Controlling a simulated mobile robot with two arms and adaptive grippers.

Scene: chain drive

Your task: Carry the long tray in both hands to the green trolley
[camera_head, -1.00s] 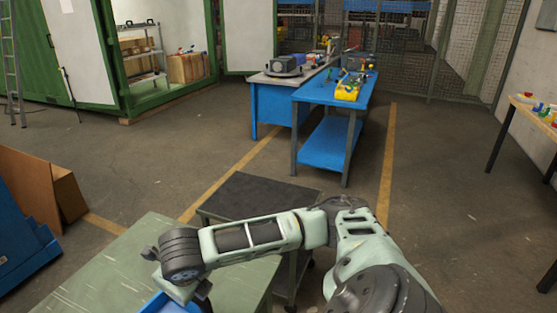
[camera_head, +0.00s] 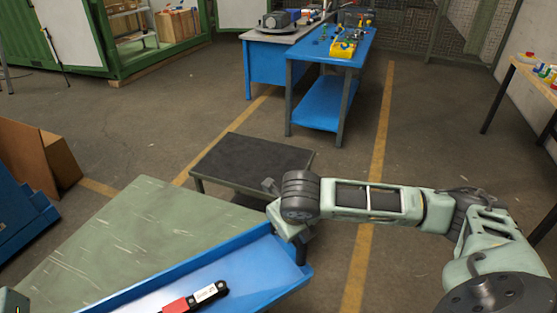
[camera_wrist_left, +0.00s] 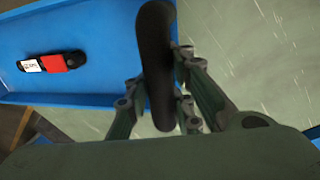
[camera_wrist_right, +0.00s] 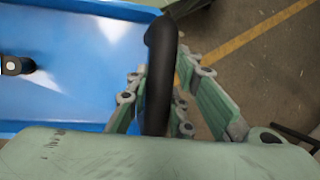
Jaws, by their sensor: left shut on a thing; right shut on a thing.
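The long blue tray (camera_head: 225,262) lies across the bottom of the head view and holds a red, black and white tool (camera_head: 195,298). I cannot tell the tray's height above the green-topped table (camera_head: 125,235). I cannot tell whether this table is the green trolley.
A low cart with a black top (camera_head: 250,160) stands just beyond the tray. Blue workbenches (camera_head: 325,115) stand farther back. A brown carton (camera_head: 60,165) and a blue object (camera_head: 20,215) are at the left. A wooden table (camera_head: 540,85) is at the right. Floor between is clear.

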